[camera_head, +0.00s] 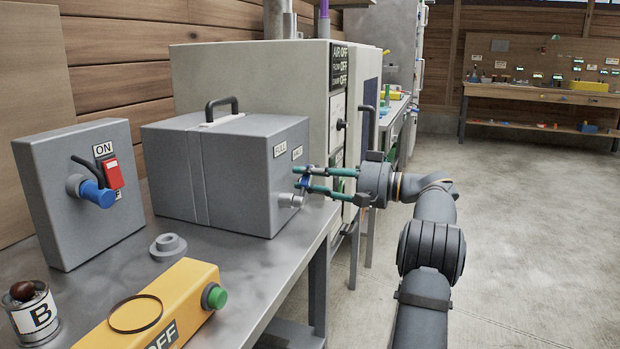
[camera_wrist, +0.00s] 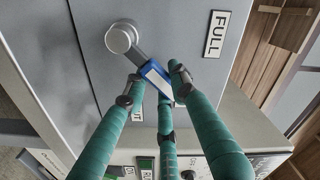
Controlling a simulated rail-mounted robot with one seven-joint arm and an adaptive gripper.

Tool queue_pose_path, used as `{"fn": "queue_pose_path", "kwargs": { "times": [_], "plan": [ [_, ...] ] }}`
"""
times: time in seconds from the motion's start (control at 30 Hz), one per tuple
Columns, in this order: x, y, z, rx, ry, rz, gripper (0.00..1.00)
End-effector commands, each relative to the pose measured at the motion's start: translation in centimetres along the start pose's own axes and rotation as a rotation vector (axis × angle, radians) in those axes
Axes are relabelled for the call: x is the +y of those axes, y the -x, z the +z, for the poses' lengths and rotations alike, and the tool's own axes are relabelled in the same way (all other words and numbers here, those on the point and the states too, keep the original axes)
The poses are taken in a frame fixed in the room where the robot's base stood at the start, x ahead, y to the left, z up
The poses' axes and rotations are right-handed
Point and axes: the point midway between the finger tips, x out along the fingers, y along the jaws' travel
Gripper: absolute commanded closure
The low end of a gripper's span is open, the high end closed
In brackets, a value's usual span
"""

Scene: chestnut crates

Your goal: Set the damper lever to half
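The damper lever (camera_wrist: 154,77) has a round metal hub and a blue handle on the face of the grey box (camera_head: 215,175). In the wrist view it slants down and right from its hub, between the FULL label (camera_wrist: 215,33) and a partly hidden label (camera_wrist: 137,112). In the head view, the HALF label (camera_head: 297,152) is beside FULL (camera_head: 280,149), above the lever's hub (camera_head: 290,200). The teal fingers of my gripper (camera_head: 300,178) reach around the blue handle. They are spread, with a small gap on one side; contact on the other is unclear.
A grey ON switch box (camera_head: 70,190), a yellow box with a green button (camera_head: 160,300) and a jar marked B (camera_head: 35,315) stand on the metal bench (camera_head: 240,275). A tall pale cabinet (camera_head: 250,75) rises behind the grey box. The floor at right is clear.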

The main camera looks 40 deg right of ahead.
Motion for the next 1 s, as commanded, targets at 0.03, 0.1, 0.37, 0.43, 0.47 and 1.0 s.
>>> {"fn": "queue_pose_path", "kwargs": {
  "times": [0.03,0.1,0.37,0.43,0.47,1.0],
  "plan": [
    [-0.1,0.0,-0.1,0.002,0.001,-0.001,0.72],
    [-0.1,0.0,-0.1,0.002,0.001,-0.001,0.68],
    [0.0,0.0,-0.1,0.002,0.000,-0.001,0.54],
    [0.0,0.0,0.0,0.001,-0.001,-0.001,0.54],
    [0.0,0.0,0.0,0.001,-0.001,-0.001,0.54],
    [0.1,6.1,-0.1,0.005,-0.001,0.003,0.54]
  ]
}}
